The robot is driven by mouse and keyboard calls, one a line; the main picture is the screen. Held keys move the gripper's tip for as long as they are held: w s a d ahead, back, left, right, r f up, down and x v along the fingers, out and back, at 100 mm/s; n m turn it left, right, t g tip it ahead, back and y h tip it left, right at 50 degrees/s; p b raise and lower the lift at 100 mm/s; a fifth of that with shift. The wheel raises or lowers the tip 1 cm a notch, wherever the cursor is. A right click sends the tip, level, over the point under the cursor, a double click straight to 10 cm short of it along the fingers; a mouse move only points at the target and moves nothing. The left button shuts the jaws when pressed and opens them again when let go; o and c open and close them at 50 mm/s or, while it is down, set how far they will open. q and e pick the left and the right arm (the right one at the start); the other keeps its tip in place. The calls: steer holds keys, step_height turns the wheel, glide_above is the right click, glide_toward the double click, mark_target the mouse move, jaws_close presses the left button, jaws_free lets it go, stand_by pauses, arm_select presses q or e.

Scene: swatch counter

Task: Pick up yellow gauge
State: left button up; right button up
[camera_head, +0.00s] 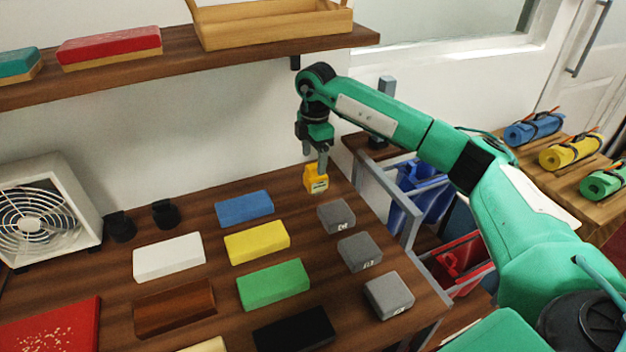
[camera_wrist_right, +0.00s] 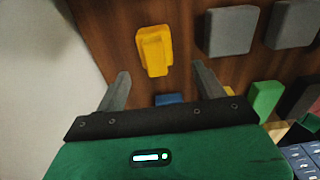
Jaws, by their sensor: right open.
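The yellow gauge (camera_head: 316,179) stands near the back right of the dark wooden counter (camera_head: 190,318), by the wall. It also shows in the right wrist view (camera_wrist_right: 154,50), upper middle, ahead of the fingertips and between their lines. My right gripper (camera_head: 323,156) is directly above the gauge in the head view, pointing down. In the right wrist view my right gripper (camera_wrist_right: 160,78) is open, its two fingers spread with nothing between them. In the head view the fingertips overlap the gauge's top, and I cannot tell whether they touch it. My left gripper is not in view.
Grey blocks (camera_head: 336,216) stand in a column in front of the gauge. Blue (camera_head: 244,208), yellow (camera_head: 257,241) and green blocks (camera_head: 273,285) lie to their left. A wooden shelf (camera_head: 190,62) hangs above. A white fan (camera_head: 42,212) stands at the left.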

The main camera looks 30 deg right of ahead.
steer(key=shift+w+d, duration=0.1)
steer(key=shift+d, duration=0.3)
steer(key=shift+f, duration=0.2)
step_height(320, 180, down, 5)
steer(key=shift+w+f+p, duration=0.1)
steer(key=shift+f+p, duration=0.05)
steer(key=shift+p, duration=0.55)
steer(key=shift+f, duration=0.55)
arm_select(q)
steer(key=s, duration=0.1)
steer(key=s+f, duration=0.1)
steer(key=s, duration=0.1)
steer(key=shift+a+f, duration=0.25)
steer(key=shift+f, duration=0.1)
arm_select(e)
steer(key=c, duration=1.1)
steer(key=shift+c, duration=0.2)
